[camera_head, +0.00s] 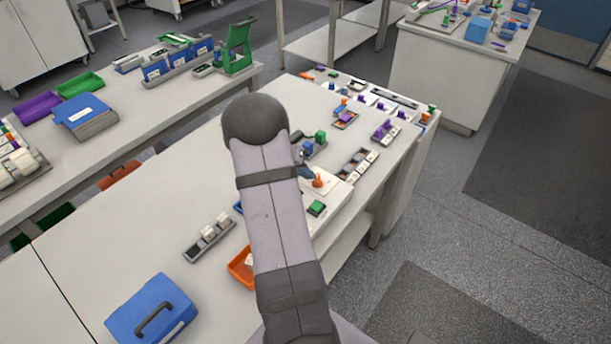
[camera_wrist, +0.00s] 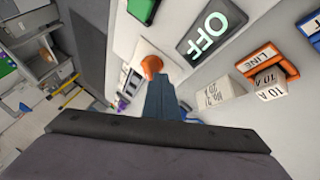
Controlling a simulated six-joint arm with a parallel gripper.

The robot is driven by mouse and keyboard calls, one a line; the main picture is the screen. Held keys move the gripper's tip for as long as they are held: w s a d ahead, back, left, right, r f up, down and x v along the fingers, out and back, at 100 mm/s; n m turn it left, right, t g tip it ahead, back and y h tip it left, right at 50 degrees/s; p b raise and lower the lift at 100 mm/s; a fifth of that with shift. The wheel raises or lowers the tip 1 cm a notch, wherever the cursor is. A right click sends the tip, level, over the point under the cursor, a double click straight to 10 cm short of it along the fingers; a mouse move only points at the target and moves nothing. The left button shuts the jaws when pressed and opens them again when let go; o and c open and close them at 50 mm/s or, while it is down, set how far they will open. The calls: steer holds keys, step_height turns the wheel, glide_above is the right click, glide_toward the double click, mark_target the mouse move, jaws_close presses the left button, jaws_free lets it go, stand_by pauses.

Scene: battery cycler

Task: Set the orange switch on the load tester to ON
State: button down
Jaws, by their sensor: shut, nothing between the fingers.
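The orange switch (camera_wrist: 151,66) stands up from a pale plate on the load tester (camera_wrist: 183,15) in the wrist view. In the head view the switch (camera_head: 318,181) shows just right of my arm, on the white tester (camera_head: 340,190). In the head view the fingertips (camera_head: 305,171) are partly hidden by my arm.
An orange module marked LINE (camera_wrist: 262,60) and a pale block marked 10 A (camera_wrist: 270,82) stand near the sign. An orange tray (camera_head: 240,267) and a blue case (camera_head: 150,310) are on the bench (camera_head: 150,225). The bench is clear at left.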

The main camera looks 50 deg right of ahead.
steer(key=shift+d+f+b, duration=0.1)
steer(key=shift+b, duration=0.2)
steer(key=m+b, duration=0.1)
steer(key=m+g+b, duration=0.1)
steer(key=m+y, duration=0.1)
steer(key=shift+w+d+f+g+b, duration=0.15)
steer(key=shift+w+d+g+b, duration=0.1)
steer(key=shift+d+g+b, duration=0.15)
steer(key=m+g+y, duration=0.1)
steer(key=m, duration=0.1)
steer(key=d+m+y+b, duration=0.1)
steer(key=m, duration=0.1)
steer(key=shift+d+g+b, duration=0.15)
steer(key=shift+g+b, duration=0.15)
steer(key=shift+g, duration=0.1)
steer(key=shift+d+r+b, duration=0.2)
steer(key=shift+d+b, duration=0.15)
steer(key=shift+d, duration=0.05)
steer(key=shift+w+d+r+p, duration=0.1)
steer(key=shift+d+r+p, duration=0.05)
steer(key=shift+p, duration=0.2)
stand_by(0.4)
steer(key=shift+w+d+p, duration=0.2)
steer(key=shift+d+p, duration=0.05)
steer(key=shift+p, duration=0.15)
steer(key=shift+w+d+p, duration=0.15)
steer(key=shift+d+p, duration=0.05)
steer(key=shift+p, duration=0.15)
